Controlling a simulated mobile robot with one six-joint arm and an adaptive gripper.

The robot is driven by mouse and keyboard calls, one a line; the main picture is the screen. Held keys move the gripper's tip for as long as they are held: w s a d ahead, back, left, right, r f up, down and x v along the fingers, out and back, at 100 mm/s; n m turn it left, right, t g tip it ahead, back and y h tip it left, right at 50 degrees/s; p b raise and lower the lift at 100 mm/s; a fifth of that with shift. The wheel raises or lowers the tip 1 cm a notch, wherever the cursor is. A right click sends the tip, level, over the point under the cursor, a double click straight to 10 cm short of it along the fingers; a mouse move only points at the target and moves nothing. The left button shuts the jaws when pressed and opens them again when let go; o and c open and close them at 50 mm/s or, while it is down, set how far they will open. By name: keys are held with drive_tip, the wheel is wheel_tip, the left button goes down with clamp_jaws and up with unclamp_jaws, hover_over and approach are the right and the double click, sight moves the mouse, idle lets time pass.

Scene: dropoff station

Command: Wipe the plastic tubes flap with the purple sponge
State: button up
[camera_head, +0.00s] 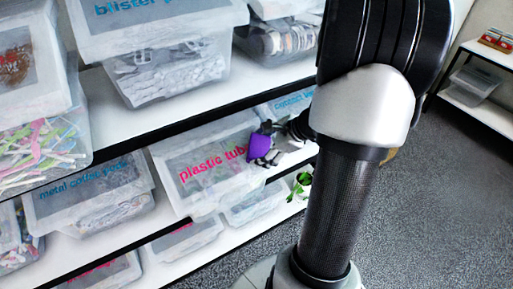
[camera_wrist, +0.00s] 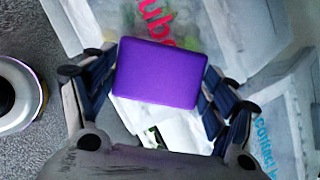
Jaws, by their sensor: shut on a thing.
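The purple sponge (camera_head: 260,146) is held in my gripper (camera_head: 272,146) in front of the right part of the plastic tubes flap (camera_head: 203,172), near the end of its pink lettering. In the wrist view the sponge (camera_wrist: 160,74) fills the space between the two fingers of my gripper (camera_wrist: 160,85), which is shut on it. The sponge covers part of the flap (camera_wrist: 205,25) and part of the pink lettering there. I cannot tell whether the sponge touches the flap.
A metal coffee pods bin (camera_head: 88,190) stands left of the flap, and a blister bin (camera_head: 155,20) is on the shelf above. A contact bin (camera_wrist: 275,120) is close on the right in the wrist view. A small plant (camera_head: 300,184) sits below. Grey floor (camera_head: 440,200) is open at right.

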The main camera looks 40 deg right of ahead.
sight(252, 154)
drive_tip(key=shift+d, duration=0.3)
drive_tip(key=shift+f, duration=0.15)
drive_tip(key=shift+w+a+f+b, duration=0.2)
drive_tip(key=shift+a+b, duration=0.3)
drive_tip(key=shift+a, duration=0.55)
drive_tip(key=shift+w+a+f+b, duration=0.15)
drive_tip(key=shift+a+b, duration=0.3)
drive_tip(key=shift+a, duration=0.55)
drive_tip(key=shift+c, duration=0.4)
drive_tip(key=shift+r, duration=0.1)
drive_tip(key=shift+s+r+p, duration=0.1)
drive_tip(key=shift+r+p, duration=0.4)
drive_tip(key=shift+r, duration=0.1)
drive_tip(key=shift+s+a+r+p, duration=0.1)
drive_tip(key=shift+s+r+p, duration=0.2)
drive_tip(key=shift+r+p, duration=0.4)
drive_tip(key=shift+s+r+p, duration=0.35)
drive_tip(key=shift+r+p, duration=0.1)
drive_tip(key=shift+r, duration=0.4)
drive_tip(key=shift+s+a+r+p, duration=0.1)
drive_tip(key=shift+s+r+p, duration=0.2)
drive_tip(key=shift+r+p, duration=0.4)
drive_tip(key=shift+d+r, duration=0.1)
